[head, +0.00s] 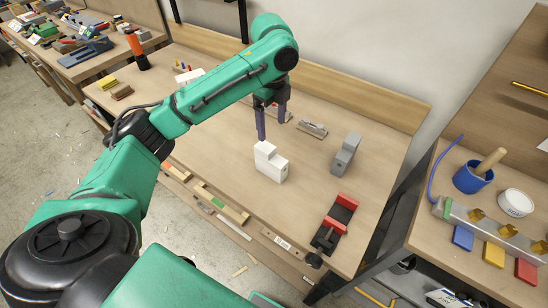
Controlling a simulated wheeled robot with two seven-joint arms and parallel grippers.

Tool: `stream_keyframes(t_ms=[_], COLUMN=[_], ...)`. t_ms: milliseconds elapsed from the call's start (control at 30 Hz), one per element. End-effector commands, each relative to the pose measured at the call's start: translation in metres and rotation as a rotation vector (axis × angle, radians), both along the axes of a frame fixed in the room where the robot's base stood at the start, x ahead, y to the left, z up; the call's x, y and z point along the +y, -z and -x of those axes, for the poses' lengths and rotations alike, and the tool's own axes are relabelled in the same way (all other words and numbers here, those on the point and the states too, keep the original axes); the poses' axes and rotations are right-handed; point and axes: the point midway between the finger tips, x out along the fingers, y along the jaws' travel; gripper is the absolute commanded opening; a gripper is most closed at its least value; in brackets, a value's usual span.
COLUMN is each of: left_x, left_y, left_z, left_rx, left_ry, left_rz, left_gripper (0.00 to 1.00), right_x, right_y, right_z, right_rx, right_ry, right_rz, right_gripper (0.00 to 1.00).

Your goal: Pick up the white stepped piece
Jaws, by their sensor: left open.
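The white stepped piece (270,162) stands on the wooden workbench (330,205), near its middle, with its taller step at the left. My left gripper (271,124) points down just behind and above the piece in the picture. Its two dark fingers are apart, with nothing visible between them. The left finger ends close to the top of the piece; I cannot tell whether they touch. My right gripper is not in view.
A grey stepped block (345,154) stands to the right of the white piece. A black and red clamp-like tool (335,222) lies at the front right. A small grey metal item (312,128) lies behind. Bare bench surrounds the white piece at the front.

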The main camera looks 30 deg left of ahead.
Motion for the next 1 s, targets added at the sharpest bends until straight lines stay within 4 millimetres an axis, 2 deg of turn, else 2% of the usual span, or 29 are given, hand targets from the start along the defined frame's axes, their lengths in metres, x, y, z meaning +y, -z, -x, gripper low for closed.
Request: stream_keyframes(t_ms=[33,100,200,367,467,567,767,800,867,1000], left_x=[0.000,0.001,0.001,0.003,0.005,0.005,0.004,0.004,0.004,0.004], left_y=[0.017,0.030,0.049,0.069,0.089,0.106,0.111,0.111,0.111,0.110], left_z=[0.002,0.001,0.000,0.000,0.000,0.000,-0.001,-0.001,-0.001,-0.001], left_rx=[0.007,0.005,0.002,0.003,0.005,0.001,-0.003,-0.002,-0.002,-0.001], left_ry=[0.000,-0.002,-0.002,-0.003,-0.002,-0.002,0.000,0.000,0.000,0.000], left_rz=[0.000,-0.002,-0.001,-0.003,-0.003,-0.002,-0.003,-0.003,-0.003,-0.002], left_gripper=[0.85,0.85,0.85,0.85,0.85,0.85,0.85,0.81,0.58,0.05], right_x=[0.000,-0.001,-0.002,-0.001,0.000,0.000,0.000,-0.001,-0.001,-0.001], right_y=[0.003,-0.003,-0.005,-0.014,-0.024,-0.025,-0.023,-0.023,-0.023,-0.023], right_z=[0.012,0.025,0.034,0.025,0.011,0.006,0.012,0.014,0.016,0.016], right_rx=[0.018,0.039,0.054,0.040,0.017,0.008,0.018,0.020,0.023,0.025], right_ry=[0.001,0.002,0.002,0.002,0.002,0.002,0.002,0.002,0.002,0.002], right_rz=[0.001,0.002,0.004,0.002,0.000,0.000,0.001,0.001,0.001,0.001], right_gripper=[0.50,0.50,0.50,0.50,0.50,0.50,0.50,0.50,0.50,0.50])
